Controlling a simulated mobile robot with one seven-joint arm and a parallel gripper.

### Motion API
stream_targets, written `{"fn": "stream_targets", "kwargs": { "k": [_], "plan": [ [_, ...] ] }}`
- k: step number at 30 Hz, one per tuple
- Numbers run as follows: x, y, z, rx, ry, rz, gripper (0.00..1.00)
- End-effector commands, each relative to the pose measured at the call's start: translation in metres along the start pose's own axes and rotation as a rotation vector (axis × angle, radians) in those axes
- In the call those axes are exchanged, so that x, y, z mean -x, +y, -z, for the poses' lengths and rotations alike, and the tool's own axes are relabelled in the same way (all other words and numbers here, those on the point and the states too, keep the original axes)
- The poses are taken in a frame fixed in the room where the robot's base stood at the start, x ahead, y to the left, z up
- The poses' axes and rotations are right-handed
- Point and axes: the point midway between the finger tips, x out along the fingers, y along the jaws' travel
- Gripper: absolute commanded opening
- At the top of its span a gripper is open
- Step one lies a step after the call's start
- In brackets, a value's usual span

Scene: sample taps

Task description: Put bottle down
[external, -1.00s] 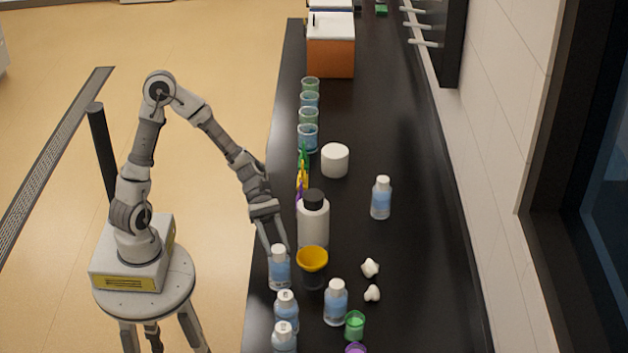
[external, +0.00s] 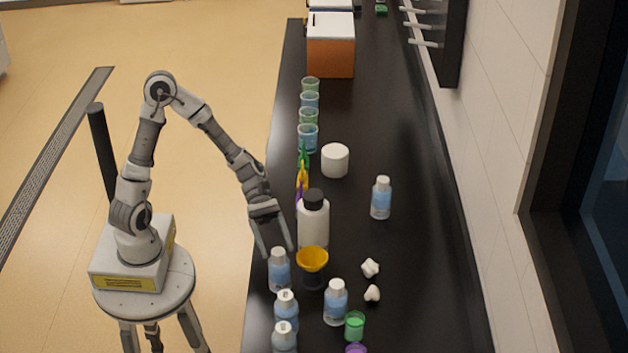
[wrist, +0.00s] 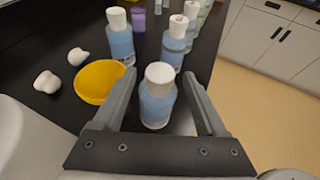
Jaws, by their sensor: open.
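A bottle of blue liquid with a white cap (external: 279,271) stands upright on the black bench (external: 350,120) near its left edge. It also shows in the wrist view (wrist: 158,97), between the two fingers. My gripper (external: 274,252) is open, its fingers spread on either side of the bottle and apart from it. In the external view the fingertips are just above and behind the bottle cap.
A yellow funnel (external: 312,259) stands close right of the bottle, with a white black-capped bottle (external: 313,222) behind it. More blue bottles (external: 286,308) (external: 336,303) stand in front. Two white lumps (external: 370,268) (external: 372,293) lie to the right. Clear bench lies farther right.

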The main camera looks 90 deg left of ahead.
Motion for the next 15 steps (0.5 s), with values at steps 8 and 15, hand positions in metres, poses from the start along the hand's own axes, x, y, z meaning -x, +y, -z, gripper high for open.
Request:
{"fn": "stream_targets", "kwargs": {
  "k": [8, 15],
  "plan": [
    [0.059, 0.001, -0.003, 0.001, 0.002, -0.005, 0.75],
    [0.100, 0.000, -0.001, 0.001, 0.000, -0.002, 0.75]
  ]
}}
